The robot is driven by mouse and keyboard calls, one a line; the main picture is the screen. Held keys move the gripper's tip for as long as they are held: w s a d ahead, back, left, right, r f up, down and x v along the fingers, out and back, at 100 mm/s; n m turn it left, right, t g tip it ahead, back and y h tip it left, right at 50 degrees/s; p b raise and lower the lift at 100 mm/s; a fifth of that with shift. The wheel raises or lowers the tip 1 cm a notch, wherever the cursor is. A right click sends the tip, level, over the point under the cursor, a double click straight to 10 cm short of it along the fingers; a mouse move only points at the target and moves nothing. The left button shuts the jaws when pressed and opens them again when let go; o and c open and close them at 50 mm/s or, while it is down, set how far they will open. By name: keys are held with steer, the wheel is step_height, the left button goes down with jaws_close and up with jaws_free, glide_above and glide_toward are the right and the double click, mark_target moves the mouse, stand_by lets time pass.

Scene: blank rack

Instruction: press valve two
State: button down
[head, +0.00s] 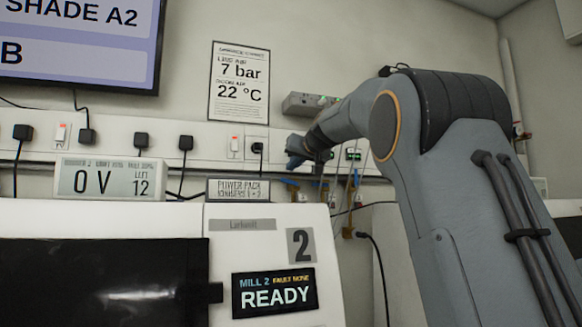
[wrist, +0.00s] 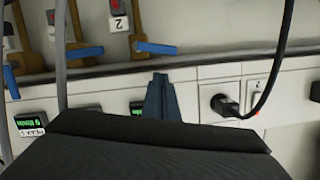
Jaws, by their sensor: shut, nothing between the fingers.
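Several valves with blue lever handles sit below the wall trunking. In the wrist view, where labels appear upside down, one blue handle (wrist: 155,48) is nearest my fingers, a second blue handle (wrist: 85,52) is to its left, and a third blue handle (wrist: 10,80) is at the left edge. A white tag reading 2 (wrist: 118,23) lies between the first two; I cannot tell which valve it marks. In the head view a blue handle (head: 290,182) shows below my gripper (head: 290,150). My gripper (wrist: 160,80) is shut and empty, apart from the handles.
A socket with a black plug (wrist: 225,104) and its looping cable are beside my fingers. Small green displays (wrist: 35,122) are on the trunking. The white mill (head: 262,245), marked 2 and READY, stands in front below. A grey box (head: 308,104) is on the wall above.

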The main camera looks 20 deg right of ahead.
steer(key=r+b+v, duration=0.1)
steer(key=b+v, duration=0.1)
steer(key=v, duration=0.8)
steer(key=shift+d+r, duration=0.15)
steer(key=shift+r, duration=0.1)
